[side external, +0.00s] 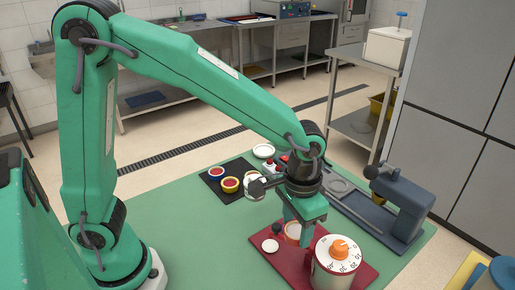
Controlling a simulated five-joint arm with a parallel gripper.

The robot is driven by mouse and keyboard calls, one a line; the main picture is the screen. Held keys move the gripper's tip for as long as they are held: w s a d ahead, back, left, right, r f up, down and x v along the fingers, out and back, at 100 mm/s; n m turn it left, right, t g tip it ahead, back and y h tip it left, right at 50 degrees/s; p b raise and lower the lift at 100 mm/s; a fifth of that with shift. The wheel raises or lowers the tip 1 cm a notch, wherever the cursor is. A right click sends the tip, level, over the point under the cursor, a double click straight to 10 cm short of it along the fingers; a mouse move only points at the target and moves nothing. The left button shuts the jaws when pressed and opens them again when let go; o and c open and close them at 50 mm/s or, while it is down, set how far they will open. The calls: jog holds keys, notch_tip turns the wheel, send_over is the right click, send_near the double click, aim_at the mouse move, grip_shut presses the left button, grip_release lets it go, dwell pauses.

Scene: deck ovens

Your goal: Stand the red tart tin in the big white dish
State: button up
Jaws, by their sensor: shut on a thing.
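My gripper (294,238) points down over the dark red board and is shut on a small pale-orange thing with a white edge (293,229). The fingers partly cover that thing, and I cannot tell exactly what it is. On a black mat (213,187) to the left sit a round tin with a red inside (217,173) and a yellow-sided tin with a dark red inside (230,184). I cannot tell which is the red tart tin. A round white dish (263,150) lies behind them. A smaller white disc (270,246) lies on the red board.
A large white dial timer with an orange knob (340,249) stands on the red board (268,262), close right of my gripper. A grey-blue device (402,200) with a long flat bed stands to the right. The green mat (205,240) is clear at the front left.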

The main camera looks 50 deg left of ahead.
dwell(0.5)
jog(key=w+a+n, duration=0.3)
jog(key=w+a, duration=0.4)
jog(key=w, duration=0.5)
jog(key=n, duration=0.6)
send_over(264, 151)
notch_tip(264, 151, down, 4)
jog(key=shift+f, duration=0.15)
jog(key=shift+f, duration=2.8)
jog(key=shift+f, duration=0.6)
